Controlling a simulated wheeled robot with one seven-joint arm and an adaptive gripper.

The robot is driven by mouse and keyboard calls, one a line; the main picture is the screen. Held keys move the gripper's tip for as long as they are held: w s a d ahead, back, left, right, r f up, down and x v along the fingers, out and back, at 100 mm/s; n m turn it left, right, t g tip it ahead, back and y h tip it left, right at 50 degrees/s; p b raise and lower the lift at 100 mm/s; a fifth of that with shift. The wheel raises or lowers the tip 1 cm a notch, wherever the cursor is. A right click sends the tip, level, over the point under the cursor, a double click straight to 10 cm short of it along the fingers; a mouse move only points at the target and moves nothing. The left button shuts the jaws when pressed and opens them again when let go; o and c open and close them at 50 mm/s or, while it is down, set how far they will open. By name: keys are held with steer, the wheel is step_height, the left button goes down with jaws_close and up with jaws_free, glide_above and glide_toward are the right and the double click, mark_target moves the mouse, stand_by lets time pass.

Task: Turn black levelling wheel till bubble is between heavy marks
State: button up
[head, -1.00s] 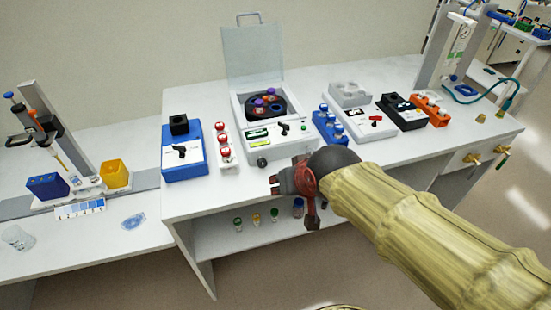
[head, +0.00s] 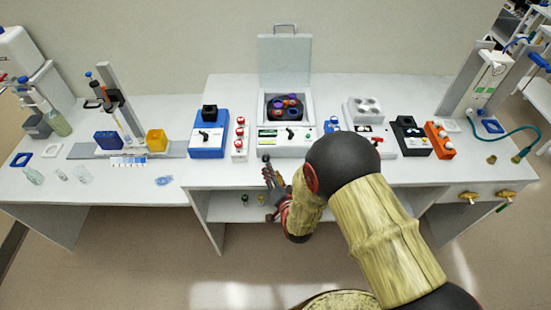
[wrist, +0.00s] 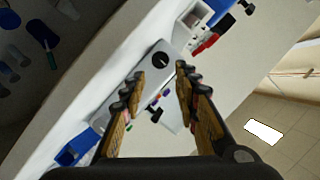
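A white machine (head: 285,150) with a raised clear lid stands at the middle of the bench, with a dark rotor (head: 288,107) holding coloured pieces. A small round black wheel (wrist: 160,60) shows on its pale front face in the wrist view, ahead of and between my fingertips. In the head view it seems to be the dark knob (head: 265,158) at the machine's lower front. My gripper (wrist: 160,75) is open and empty. In the head view my gripper (head: 270,176) is just in front of the bench edge. Any bubble and heavy marks are too small to make out.
A blue box (head: 207,141) and a red-capped vial rack (head: 239,140) stand left of the machine. A black box (head: 410,137) and an orange rack (head: 440,140) stand to the right. Small vials are on the shelf below. The left bench carries a pipette stand (head: 118,107).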

mark_target(267, 160)
steer(key=shift+b+x, duration=0.45)
steer(key=shift+x, duration=3.4)
steer(key=c, duration=0.3)
steer(key=c, duration=0.4)
jaws_close()
